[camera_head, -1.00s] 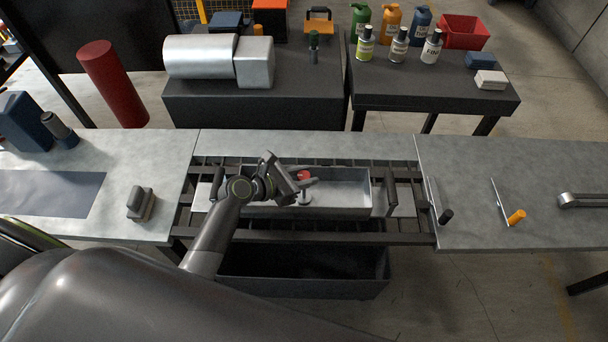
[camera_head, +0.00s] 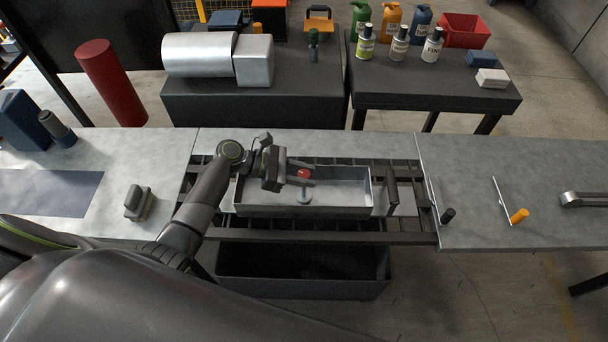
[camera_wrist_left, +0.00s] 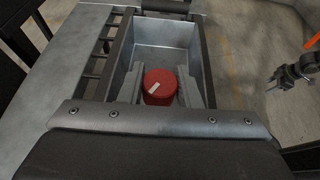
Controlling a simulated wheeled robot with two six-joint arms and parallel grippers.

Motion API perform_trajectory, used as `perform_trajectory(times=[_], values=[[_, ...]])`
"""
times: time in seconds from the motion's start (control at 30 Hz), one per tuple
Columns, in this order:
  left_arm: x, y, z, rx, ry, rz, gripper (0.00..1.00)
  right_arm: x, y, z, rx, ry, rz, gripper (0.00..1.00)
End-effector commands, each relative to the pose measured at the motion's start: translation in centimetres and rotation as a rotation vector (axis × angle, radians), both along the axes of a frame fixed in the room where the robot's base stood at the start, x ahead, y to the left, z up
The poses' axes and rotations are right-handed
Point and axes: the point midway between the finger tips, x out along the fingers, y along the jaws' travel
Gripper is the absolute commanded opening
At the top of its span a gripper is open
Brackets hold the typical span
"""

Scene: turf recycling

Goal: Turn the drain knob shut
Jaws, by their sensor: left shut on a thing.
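The red round drain knob (camera_head: 304,173) stands on a short grey stem inside a long grey metal trough (camera_head: 345,208). My left gripper (camera_head: 301,175) reaches in from the left over the trough. Its fingers are shut on the knob, one on each side. The left wrist view shows the red knob (camera_wrist_left: 160,84) between the fingers, with a slanted white mark on its top. At that view's right edge is a grey jointed part (camera_wrist_left: 292,75), seemingly my right gripper; its jaw opening is unclear.
The trough sits on a dark slatted frame (camera_head: 408,170) with an upright black handle (camera_head: 391,192) at its right. A dark open bin (camera_head: 300,283) is below. Bench tops flank it, with a grey block (camera_head: 139,202) left and an orange-handled tool (camera_head: 519,215) right.

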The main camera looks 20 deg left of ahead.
Motion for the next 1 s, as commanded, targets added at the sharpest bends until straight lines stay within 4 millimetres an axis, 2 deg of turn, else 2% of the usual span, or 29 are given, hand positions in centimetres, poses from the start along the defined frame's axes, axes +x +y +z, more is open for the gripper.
perform_trajectory(times=[0.6,0.83,1.0], values=[[0.1,0.0,-0.4,0.002,0.002,-0.583,0.08,0.0,0.1,-3.4,0.001,0.0,0.0,0.52],[0.0,0.0,-0.3,0.002,0.003,-0.7,0.07,0.0,0.2,-4.2,0.003,0.0,-0.001,0.52],[0.1,0.0,-0.1,0.003,0.004,-0.767,0.08,0.1,0.3,-3.9,0.003,-0.001,-0.001,0.52]])
